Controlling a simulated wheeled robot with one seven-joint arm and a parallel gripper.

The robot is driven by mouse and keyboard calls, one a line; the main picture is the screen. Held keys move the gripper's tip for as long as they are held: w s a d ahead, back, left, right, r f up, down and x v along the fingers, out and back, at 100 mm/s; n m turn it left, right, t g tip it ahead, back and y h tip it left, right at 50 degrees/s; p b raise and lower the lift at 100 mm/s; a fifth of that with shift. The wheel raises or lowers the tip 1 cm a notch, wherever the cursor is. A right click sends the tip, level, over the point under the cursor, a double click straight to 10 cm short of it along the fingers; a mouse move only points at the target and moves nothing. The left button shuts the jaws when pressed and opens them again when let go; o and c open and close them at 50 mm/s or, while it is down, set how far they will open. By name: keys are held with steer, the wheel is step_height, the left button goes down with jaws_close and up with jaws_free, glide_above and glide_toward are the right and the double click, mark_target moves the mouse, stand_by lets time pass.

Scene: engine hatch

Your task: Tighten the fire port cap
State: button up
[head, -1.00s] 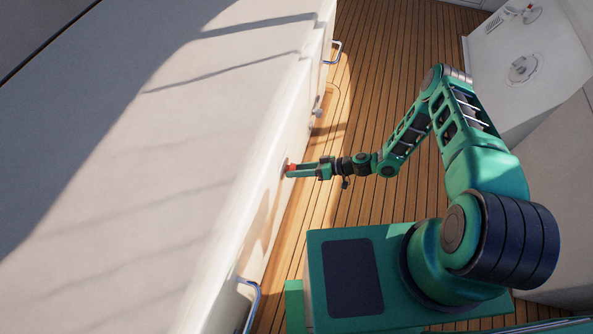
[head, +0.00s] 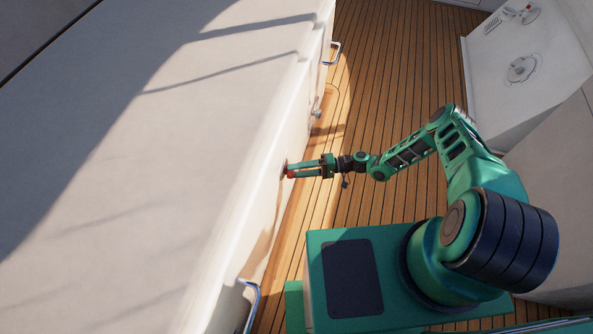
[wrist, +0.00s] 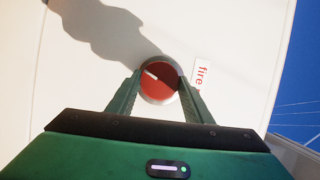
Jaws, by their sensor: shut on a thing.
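The fire port cap (wrist: 160,84) is a round red disc with a pale ring around it and a short white mark on the left of its face. It sits on a white panel (wrist: 100,100). In the head view the red cap (head: 291,173) shows at the side of the white structure. My gripper (wrist: 159,88) has one finger on each side of the cap and is shut on it. In the head view my gripper (head: 300,171) reaches left to the panel.
A label reading "fire" (wrist: 202,75) is right of the cap. Blue-grey handrails (head: 251,300) stick out from the white side, one near and one far (head: 333,52). A small knob (head: 318,113) lies beyond the cap. The wooden deck (head: 385,90) is clear.

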steer(key=shift+w+d+f+m+y, duration=0.1)
steer(key=shift+w+d+m+y, duration=0.05)
steer(key=shift+m, duration=0.35)
steer(key=shift+w+d+f+m+y, duration=0.1)
steer(key=shift+m+y, duration=0.05)
steer(key=shift+m, duration=0.35)
steer(key=o, duration=0.8)
steer(key=shift+f, duration=0.1)
steer(key=shift+o, duration=1.2)
steer(key=shift+s+a, duration=0.1)
steer(key=d, duration=1.1)
steer(key=shift+w, duration=0.3)
steer(key=shift+a, duration=0.1)
